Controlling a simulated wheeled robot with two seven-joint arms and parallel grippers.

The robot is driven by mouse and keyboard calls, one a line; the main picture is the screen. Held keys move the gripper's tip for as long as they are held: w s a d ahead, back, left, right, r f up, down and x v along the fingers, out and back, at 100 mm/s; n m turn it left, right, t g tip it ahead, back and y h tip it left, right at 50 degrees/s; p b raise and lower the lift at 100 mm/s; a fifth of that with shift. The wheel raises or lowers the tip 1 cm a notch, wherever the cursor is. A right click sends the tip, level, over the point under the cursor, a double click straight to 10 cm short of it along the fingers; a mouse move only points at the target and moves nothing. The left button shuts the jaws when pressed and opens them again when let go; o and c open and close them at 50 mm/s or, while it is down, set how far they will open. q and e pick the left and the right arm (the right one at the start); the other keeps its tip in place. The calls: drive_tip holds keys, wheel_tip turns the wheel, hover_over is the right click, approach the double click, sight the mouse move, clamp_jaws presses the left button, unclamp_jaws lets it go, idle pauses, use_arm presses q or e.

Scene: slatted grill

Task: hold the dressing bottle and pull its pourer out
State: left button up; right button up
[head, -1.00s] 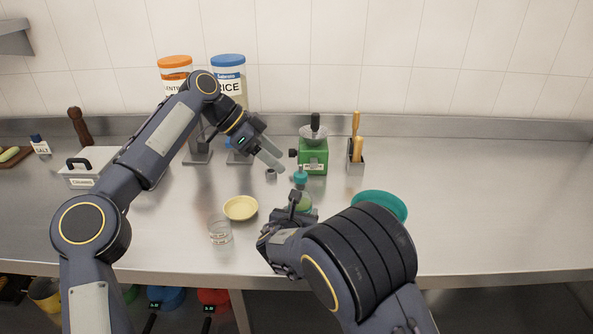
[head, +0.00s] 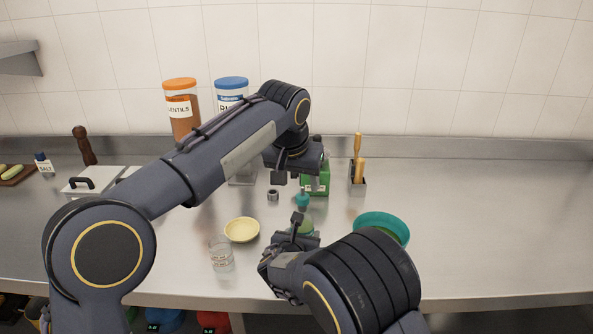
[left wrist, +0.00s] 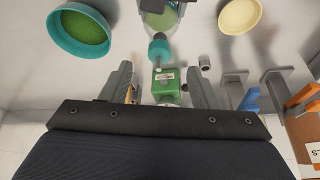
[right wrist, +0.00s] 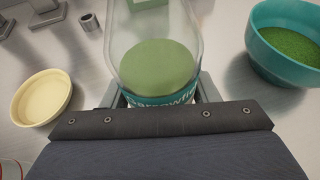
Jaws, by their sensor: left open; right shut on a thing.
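The dressing bottle (head: 306,226) is clear with green dressing inside and stands at the front middle of the counter. Its teal pourer (head: 302,200) is on top; the left wrist view shows it as well (left wrist: 158,50). My right gripper (head: 298,240) is shut on the bottle's body; the right wrist view shows the bottle (right wrist: 155,60) between the fingers, a teal label partly hidden. My left gripper (head: 294,179) is open and empty, just behind and above the pourer. In the left wrist view the pourer lies beyond the fingertips (left wrist: 160,80), apart from them.
A teal bowl (head: 382,226) is right of the bottle; a yellow dish (head: 241,230) and a glass (head: 221,256) are to the left. A small metal cup (head: 272,195) lies near the pourer. The right counter is clear.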

sight(303, 188)
use_arm(q)
drive_tip(key=x, duration=0.8)
drive_tip(key=shift+d+f, duration=0.1)
drive_tip(key=shift+f, duration=0.1)
drive_tip(key=c, duration=1.1)
drive_tip(key=shift+r, duration=0.1)
drive_tip(key=shift+w+r, duration=0.1)
drive_tip(key=shift+r, duration=1.45)
clamp_jaws()
use_arm(e)
drive_tip(key=shift+f, duration=0.2)
use_arm(q)
drive_tip(key=shift+r, duration=2.15)
use_arm(e)
drive_tip(key=shift+r, duration=0.25)
